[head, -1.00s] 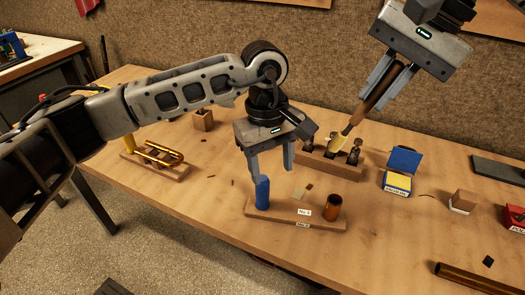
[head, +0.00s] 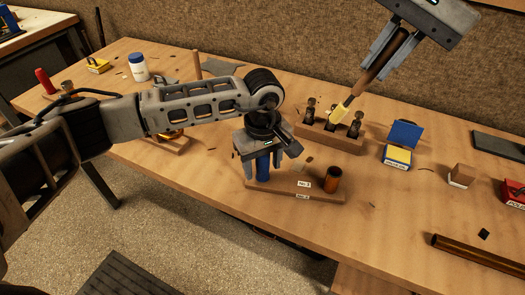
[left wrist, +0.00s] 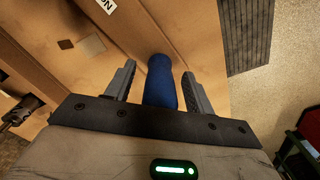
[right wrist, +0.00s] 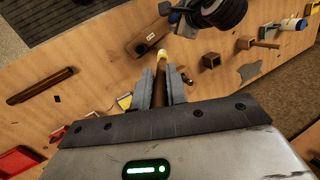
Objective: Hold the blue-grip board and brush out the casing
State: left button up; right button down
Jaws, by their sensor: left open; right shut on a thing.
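My right gripper (head: 382,62) is shut on a brown-handled brush (head: 372,80) with a pale yellow head pointing down, above a wooden block. The brush handle also shows in the right wrist view (right wrist: 160,85).
The wooden block (head: 340,140) holding dark valves stands behind the board. A brass tube (head: 480,257) lies near the front edge. A white jar (head: 138,67) is at the back left.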

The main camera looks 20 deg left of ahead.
pick_arm(q)
jog(key=shift+f, duration=0.2)
grip_shut()
